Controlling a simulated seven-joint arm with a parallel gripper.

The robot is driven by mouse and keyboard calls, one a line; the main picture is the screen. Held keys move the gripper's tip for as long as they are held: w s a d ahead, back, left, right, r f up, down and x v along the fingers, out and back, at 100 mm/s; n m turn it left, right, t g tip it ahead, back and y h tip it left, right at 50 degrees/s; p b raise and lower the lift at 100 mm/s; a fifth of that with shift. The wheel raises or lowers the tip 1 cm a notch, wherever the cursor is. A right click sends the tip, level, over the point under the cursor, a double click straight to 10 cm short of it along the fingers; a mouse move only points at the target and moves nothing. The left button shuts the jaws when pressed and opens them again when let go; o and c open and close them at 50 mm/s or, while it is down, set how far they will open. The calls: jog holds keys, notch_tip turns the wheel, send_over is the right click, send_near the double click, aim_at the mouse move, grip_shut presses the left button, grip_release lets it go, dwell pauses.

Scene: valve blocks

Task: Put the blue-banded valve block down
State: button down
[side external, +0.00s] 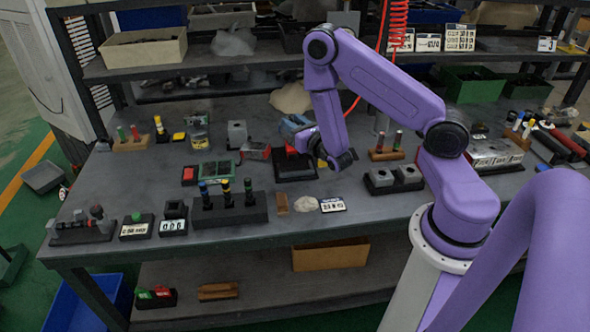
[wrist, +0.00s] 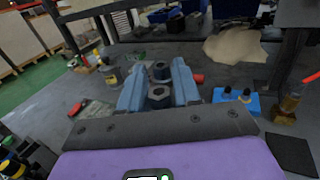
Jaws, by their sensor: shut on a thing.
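My gripper (wrist: 158,88) is shut, with its two blue-grey fingers either side of a dark grey block with round, nut-like tops, which I take as the valve block (wrist: 158,97). Its blue band cannot be made out, and its lower part is hidden by the fingers and the gripper's front plate. In the side external view my gripper (side external: 311,143) is above the middle of the workbench, close to a black pad (side external: 296,172). The held block cannot be told clearly there. Whether it touches the bench cannot be told.
A blue block with two dark knobs (wrist: 236,102) stands right of the fingers. A black rack with banded posts (side external: 228,213), a wooden block with red-topped posts (side external: 386,154) and a grey double block (side external: 394,182) surround the gripper. A beige cloth (side external: 291,98) lies behind.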

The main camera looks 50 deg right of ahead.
jog(key=shift+d+f, duration=0.35)
jog(key=shift+f, duration=3.65)
jog(key=shift+f, duration=0.15)
jog(key=c, duration=0.8)
grip_release()
